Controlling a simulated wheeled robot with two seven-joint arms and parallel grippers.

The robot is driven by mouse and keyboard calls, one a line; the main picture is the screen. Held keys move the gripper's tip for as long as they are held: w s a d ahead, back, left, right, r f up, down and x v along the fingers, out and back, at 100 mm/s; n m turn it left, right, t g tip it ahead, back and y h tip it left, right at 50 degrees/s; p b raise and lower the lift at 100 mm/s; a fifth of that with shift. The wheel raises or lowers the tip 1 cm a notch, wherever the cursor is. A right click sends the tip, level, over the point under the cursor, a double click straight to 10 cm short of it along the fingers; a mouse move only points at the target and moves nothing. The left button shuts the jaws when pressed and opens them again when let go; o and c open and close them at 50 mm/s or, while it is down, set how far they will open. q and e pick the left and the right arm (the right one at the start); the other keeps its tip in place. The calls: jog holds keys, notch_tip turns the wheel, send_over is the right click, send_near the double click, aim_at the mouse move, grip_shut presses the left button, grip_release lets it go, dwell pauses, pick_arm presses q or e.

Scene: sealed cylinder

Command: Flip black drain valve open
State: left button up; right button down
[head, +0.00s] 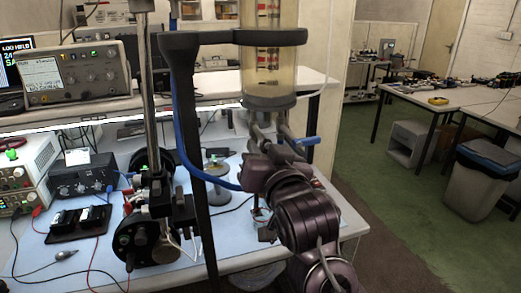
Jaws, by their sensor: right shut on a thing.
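The clear cylinder (269,60) holds pale yellowish liquid and stands upright at the top centre, with a dark base (270,101). My right gripper (271,136) is directly below that base, its fingers pointing up and shut on what appears to be the black drain valve. The valve is hidden by the fingers and wrist, so its lever position cannot be told. A small blue lever or fitting (306,141) sticks out to the right of the fingers. My left gripper is not in view.
A black stand (192,130) with an arm and ring holds the cylinder, and a blue hose (183,120) runs beside it. A metal rod with a dark geared apparatus (140,240) stands left. Bench instruments (78,73) fill the left. Open floor (400,210) lies right.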

jog(key=n, duration=0.3)
jog(key=shift+w+d, duration=0.1)
jog(key=shift+d, duration=0.2)
jog(key=c, duration=1.4)
grip_release()
jog(key=shift+c, duration=0.2)
jog(key=b+v, duration=0.3)
jog(key=v, duration=0.4)
jog(key=shift+s+d+b, duration=0.15)
jog(key=shift+s+b, duration=0.15)
